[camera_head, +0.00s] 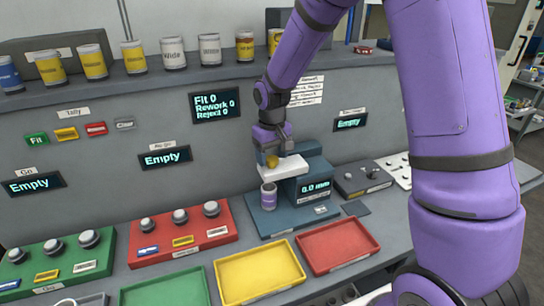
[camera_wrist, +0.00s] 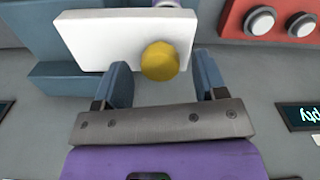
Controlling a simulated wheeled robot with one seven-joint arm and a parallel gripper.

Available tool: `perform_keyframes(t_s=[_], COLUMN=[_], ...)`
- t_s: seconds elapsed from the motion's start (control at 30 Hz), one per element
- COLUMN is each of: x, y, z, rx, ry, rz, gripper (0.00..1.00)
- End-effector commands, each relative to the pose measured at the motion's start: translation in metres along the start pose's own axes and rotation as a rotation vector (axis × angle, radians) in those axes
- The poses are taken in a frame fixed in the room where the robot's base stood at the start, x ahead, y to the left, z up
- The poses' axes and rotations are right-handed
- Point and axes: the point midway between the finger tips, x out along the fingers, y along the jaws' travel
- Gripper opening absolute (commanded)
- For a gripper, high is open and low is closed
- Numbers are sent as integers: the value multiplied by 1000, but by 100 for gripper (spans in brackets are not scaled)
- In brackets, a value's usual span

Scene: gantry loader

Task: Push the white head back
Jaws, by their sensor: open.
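The white head (camera_head: 284,168) is a flat white block on the blue-grey machine (camera_head: 318,187), reaching out over a small purple-and-silver cylinder (camera_head: 268,196). A yellow round knob (camera_head: 272,161) sits on the head. In the wrist view the white head (camera_wrist: 125,40) fills the upper middle, with the yellow knob (camera_wrist: 160,60) at its lower edge. My gripper (camera_wrist: 165,80) is open, with its two blue-grey fingers on either side of the knob and nothing shut between them. Whether a finger touches the head I cannot tell. In the head view my gripper (camera_head: 273,142) is just above the knob.
A red button panel (camera_head: 185,229) stands left of the machine, and a dark grey control box (camera_head: 361,178) stands to its right. Yellow (camera_head: 259,271) and red (camera_head: 337,245) trays lie in front. Several cans line the shelf above. Display panels (camera_head: 215,105) hang on the wall behind.

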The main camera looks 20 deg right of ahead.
Motion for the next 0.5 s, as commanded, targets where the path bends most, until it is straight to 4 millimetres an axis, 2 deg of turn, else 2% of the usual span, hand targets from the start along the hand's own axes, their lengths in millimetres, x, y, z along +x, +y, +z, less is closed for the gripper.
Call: perform_keyframes(t_s=[0.37, 0.4, 0.5], x=[7, 7, 7], y=[0, 0, 0], z=[0, 0, 0], rx=[0, 0, 0], ry=[0, 0, 0], rz=[0, 0, 0], gripper=[65, 63, 40])
